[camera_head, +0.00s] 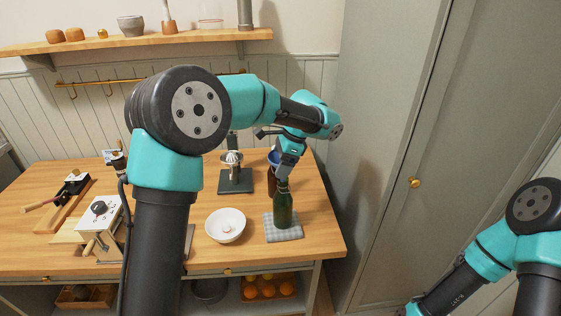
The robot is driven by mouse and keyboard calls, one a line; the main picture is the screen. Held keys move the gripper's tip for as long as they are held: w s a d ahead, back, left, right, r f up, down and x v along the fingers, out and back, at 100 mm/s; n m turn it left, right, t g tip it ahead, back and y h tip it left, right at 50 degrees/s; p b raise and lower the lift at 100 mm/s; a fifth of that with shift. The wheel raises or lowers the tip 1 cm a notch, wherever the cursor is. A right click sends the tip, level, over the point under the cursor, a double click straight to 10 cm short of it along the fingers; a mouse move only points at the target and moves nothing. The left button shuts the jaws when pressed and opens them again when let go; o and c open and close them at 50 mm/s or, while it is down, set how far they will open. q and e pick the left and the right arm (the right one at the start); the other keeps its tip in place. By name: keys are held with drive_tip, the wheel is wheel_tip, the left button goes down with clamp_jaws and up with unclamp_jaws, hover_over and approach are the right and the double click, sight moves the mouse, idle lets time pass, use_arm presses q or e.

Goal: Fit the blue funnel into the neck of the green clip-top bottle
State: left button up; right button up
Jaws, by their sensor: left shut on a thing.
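The green clip-top bottle (283,212) stands upright on a grey checked cloth (292,234) near the front right of the table. My left gripper (282,180) points down from above, its fingers shut at the bottle's neck, hiding the top and the clip. The blue funnel (273,157) shows just left of and behind the fingers, apart from the green bottle, partly hidden by my gripper. It appears to be on top of a dark brown bottle (271,182). How far its spout reaches down is hidden. My right arm is at the lower right, its gripper outside the picture.
A white bowl (226,225) stands left of the cloth. A juicer on a dark base (235,182) is behind it. A white box with a dial (101,216) and a wooden tray (65,205) are at the left. A tall grey cabinet (385,130) borders the right.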

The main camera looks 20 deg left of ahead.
use_arm(q)
drive_tip(key=shift+f, duration=1.3)
drive_tip(key=o, duration=0.8)
drive_tip(key=shift+r, duration=0.15)
drive_tip(key=v, duration=1.7)
drive_tip(key=shift+w+d, duration=0.1)
drive_tip(key=shift+d, duration=0.05)
